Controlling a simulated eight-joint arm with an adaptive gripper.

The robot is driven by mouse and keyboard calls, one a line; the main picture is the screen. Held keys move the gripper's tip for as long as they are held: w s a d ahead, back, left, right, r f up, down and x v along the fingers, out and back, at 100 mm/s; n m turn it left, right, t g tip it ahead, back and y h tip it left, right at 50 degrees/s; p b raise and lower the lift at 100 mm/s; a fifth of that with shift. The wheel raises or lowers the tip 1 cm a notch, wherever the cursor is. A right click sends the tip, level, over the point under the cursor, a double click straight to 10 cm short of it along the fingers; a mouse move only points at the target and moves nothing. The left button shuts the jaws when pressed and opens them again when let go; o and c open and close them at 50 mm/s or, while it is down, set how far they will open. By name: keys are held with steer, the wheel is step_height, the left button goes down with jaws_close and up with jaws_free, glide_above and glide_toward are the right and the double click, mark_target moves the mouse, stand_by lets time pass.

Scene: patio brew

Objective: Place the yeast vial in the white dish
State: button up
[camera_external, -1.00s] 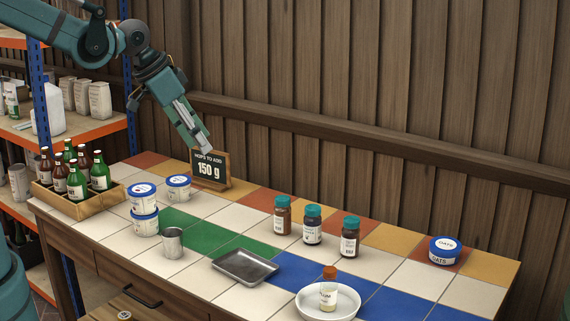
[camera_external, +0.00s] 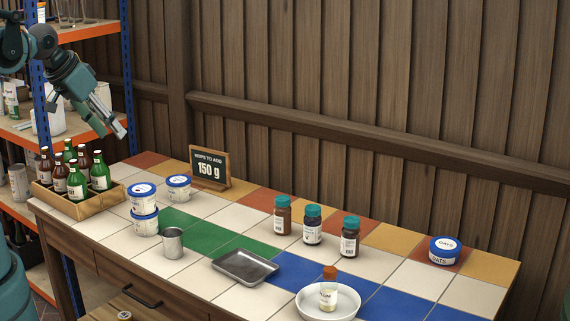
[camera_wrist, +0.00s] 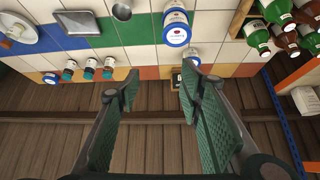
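A small vial (camera_external: 328,294) with an orange cap and a pale label stands upright inside the white dish (camera_external: 351,313) at the front right of the table. Its label is only partly readable. The dish also shows at the upper left of the wrist view (camera_wrist: 10,46). My gripper (camera_external: 119,130) is in the air above and behind the bottle crate, at the far left end of the table, well away from the dish. In the wrist view my gripper (camera_wrist: 158,80) has its two fingers apart with nothing between them.
A crate (camera_external: 84,209) of bottles, white tubs (camera_external: 145,222) with blue lids and a metal cup (camera_external: 172,243) stand left. A metal tray (camera_external: 245,267) lies mid-table. Three teal-capped jars (camera_external: 312,226), an oats tub (camera_external: 444,251) and a sign (camera_external: 210,168) stand further back.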

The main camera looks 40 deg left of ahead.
steer(key=shift+n, duration=0.5)
steer(key=shift+s+a+f, duration=0.15)
steer(key=shift+s+a, duration=0.55)
steer(key=shift+a, duration=0.05)
steer(key=shift+s+a+f, duration=0.1)
steer(key=shift+s+a, duration=0.6)
steer(key=shift+a, duration=0.05)
